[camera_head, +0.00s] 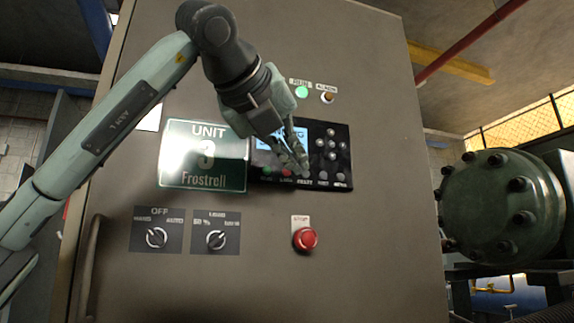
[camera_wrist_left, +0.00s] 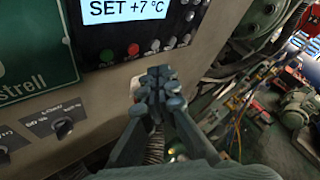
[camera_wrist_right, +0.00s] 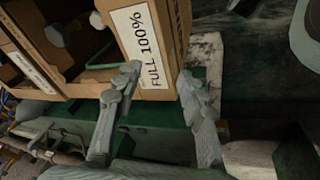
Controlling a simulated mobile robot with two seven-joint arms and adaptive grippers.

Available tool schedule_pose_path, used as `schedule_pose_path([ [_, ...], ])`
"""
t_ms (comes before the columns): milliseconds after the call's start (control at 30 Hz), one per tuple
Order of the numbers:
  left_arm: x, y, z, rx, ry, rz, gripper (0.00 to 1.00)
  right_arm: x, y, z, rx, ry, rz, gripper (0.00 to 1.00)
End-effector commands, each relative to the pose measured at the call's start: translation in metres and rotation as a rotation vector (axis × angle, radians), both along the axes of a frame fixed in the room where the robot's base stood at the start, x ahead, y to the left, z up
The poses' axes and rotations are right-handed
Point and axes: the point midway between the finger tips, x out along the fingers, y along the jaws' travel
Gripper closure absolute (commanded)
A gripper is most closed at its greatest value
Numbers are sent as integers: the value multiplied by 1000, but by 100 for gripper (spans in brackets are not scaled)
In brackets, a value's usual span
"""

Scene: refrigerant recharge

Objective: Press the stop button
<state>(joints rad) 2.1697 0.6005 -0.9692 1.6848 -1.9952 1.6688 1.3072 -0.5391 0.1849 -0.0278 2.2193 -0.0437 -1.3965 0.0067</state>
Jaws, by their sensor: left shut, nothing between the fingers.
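The red stop button (camera_head: 306,238) sits under a small pale label on the grey cabinet front, right of the two rotary switches. My left gripper (camera_head: 303,168) is shut and empty, in front of the lower part of the black control panel, above the stop button in the picture. In the left wrist view its closed fingertips (camera_wrist_left: 160,84) hide the button, and a pale plate edge shows beside them. Whether they touch anything I cannot tell. My right gripper (camera_wrist_right: 160,82) is open, with its fingers apart in front of a cardboard box; it is not in the head view.
The black control panel (camera_head: 338,137) has a lit display reading SET +7 °C (camera_wrist_left: 125,10) and small buttons, one red (camera_wrist_left: 133,49). A green lamp (camera_head: 302,92) glows above. A box labelled FULL 100% (camera_wrist_right: 145,45) stands near my right gripper. A green compressor (camera_head: 505,205) is at right.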

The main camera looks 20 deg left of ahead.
Motion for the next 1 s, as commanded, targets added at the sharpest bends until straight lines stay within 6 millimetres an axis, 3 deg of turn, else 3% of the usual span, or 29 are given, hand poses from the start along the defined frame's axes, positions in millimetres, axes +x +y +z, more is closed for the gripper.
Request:
schedule_pose_path([
  [300, 18, 12, 0, -1, -1, 0, 100, 1, 0, -5, 2, 1, 0, 60],
  [1000, 19, 12, 0, 0, -1, 0, 100, 1, 0, -5, 2, 1, 0, 60],
])
